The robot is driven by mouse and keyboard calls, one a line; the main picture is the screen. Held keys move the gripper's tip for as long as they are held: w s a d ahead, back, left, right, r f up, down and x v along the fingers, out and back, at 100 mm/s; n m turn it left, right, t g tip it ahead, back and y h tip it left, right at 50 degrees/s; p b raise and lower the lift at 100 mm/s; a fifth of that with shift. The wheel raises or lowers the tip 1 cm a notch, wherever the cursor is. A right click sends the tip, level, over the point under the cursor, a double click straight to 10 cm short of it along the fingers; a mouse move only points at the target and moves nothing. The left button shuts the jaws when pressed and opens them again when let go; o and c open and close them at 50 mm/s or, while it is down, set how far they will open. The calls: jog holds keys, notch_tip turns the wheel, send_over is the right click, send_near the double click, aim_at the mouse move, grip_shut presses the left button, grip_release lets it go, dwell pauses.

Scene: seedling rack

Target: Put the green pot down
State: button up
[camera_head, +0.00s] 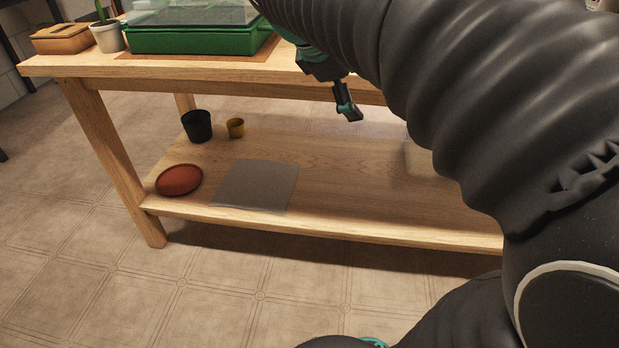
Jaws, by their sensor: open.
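I see no pot that is clearly green. A dark, nearly black pot (197,127) stands upright on the lower shelf (350,185) at the back left.
A red-brown saucer (179,180) and a flat grey mat (256,186) lie at the lower shelf's left front. On the tabletop (170,67) are a green tray (200,40), a white cactus pot (107,37) and a wooden box (62,40).

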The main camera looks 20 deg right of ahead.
jog(key=s+a+f+m+t+y, duration=0.3)
jog(key=s+a+f+m+y, duration=0.4)
jog(key=s+a+f+m, duration=0.4)
notch_tip(320, 180, down, 4)
jog(key=shift+s+a+f+t+y, duration=0.2)
jog(key=shift+s+a+t+y, duration=0.1)
jog(key=shift+s+a, duration=0.9)
